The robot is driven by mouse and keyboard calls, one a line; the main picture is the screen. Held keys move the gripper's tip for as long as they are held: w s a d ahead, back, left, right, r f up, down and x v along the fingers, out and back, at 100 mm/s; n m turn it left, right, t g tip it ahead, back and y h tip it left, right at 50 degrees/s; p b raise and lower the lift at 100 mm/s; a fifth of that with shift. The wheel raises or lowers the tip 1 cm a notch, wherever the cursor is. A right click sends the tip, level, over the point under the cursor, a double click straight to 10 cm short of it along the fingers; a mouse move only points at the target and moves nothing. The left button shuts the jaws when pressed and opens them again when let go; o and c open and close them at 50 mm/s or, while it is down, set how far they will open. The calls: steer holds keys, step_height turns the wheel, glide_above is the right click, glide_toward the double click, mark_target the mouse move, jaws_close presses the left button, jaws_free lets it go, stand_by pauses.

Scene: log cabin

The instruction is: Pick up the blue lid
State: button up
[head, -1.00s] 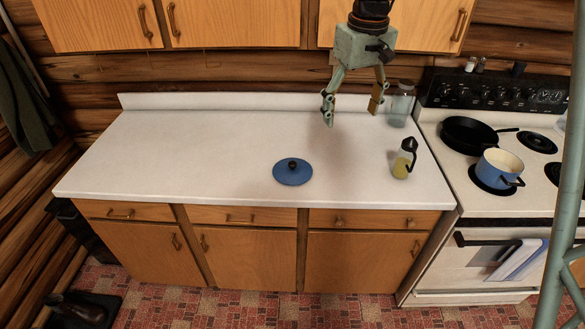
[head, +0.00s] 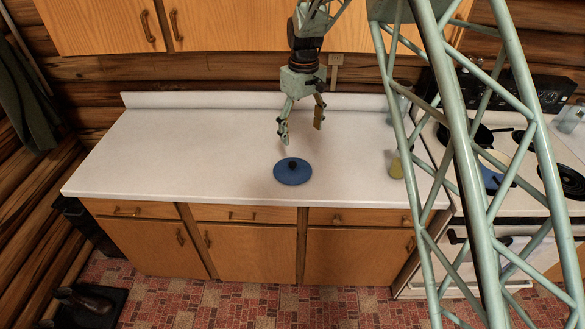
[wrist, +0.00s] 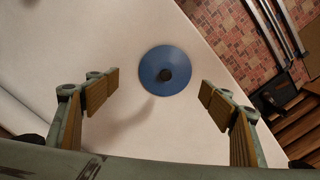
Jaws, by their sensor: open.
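The blue lid (head: 292,172) is a round disc with a dark knob, lying flat near the front edge of the white counter. It also shows in the wrist view (wrist: 153,78), with its knob facing up. My gripper (head: 301,135) is open and empty, pointing down above the counter, slightly behind the lid. In the wrist view my two fingers (wrist: 159,100) stand wide apart, and the lid appears beyond their tips, between their lines. The fingers do not touch the lid.
The white counter (head: 180,160) is clear to the left. A bottle with yellow contents (head: 397,167) stands at the right, partly behind my lattice structure. The stove with a black pan (head: 478,138) and a blue pot (head: 490,182) is farther right. Cabinets (head: 240,25) hang above.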

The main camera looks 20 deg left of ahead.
mark_target(292, 163)
steer(key=shift+n, duration=0.3)
steer(key=a+f+p, duration=0.1)
steer(key=a+f, duration=0.2)
steer(key=shift+w+a+f, duration=0.1)
steer(key=shift+w, duration=0.05)
steer(key=shift+f, duration=0.1)
steer(key=shift+f+p, duration=0.35)
steer(key=shift+f, duration=3.85)
steer(key=shift+s+f+p, duration=0.2)
steer(key=shift+f+p, duration=0.25)
steer(key=shift+f, duration=1.05)
steer(key=shift+a+f, duration=0.1)
steer(key=shift+f, duration=1)
